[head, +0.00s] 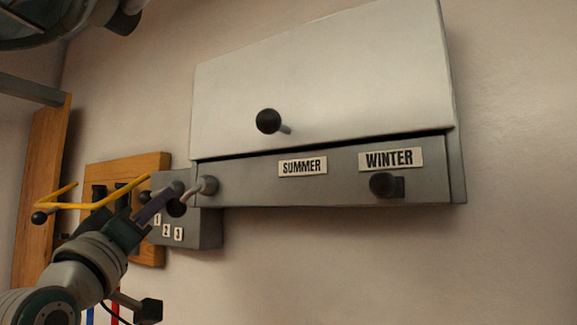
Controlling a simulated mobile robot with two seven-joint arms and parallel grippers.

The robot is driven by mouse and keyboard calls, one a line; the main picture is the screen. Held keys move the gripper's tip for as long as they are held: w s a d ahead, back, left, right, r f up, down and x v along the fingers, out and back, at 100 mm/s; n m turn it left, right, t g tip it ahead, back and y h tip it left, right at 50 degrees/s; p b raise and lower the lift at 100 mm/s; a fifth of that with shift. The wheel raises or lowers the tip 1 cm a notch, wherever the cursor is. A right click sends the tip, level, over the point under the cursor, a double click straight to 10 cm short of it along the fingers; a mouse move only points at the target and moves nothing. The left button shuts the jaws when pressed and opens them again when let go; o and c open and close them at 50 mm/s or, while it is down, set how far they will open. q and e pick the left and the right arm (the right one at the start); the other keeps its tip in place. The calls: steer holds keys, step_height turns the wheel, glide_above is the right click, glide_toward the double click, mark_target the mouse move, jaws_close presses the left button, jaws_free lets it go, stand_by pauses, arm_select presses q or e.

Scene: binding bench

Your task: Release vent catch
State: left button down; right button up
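The vent unit on the wall has a large pale flap (320,85) with a black ball knob (268,121). A dark gap shows along the flap's lower edge. Below it is a grey panel (250,190) with a SUMMER label (302,167) and a WINTER label (390,159). A black knob (384,185) sits just under WINTER. A grey round-ended peg (208,185) sticks out at the panel's left end. My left gripper (172,197) is just left of this peg; I cannot tell whether it touches it or how far its fingers are apart. My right gripper is not in view.
A small grey box (207,233) with number labels 1, 2 and 3 adjoins the panel's left end. Left of it are a wooden board (154,164) and a yellow bar (80,206) close to my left arm. The wall right of the unit is clear.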

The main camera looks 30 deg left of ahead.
arm_select(q)
steer(key=shift+d+f, duration=0.3)
steer(key=shift+f, duration=0.15)
steer(key=shift+d, duration=0.1)
stand_by(0.6)
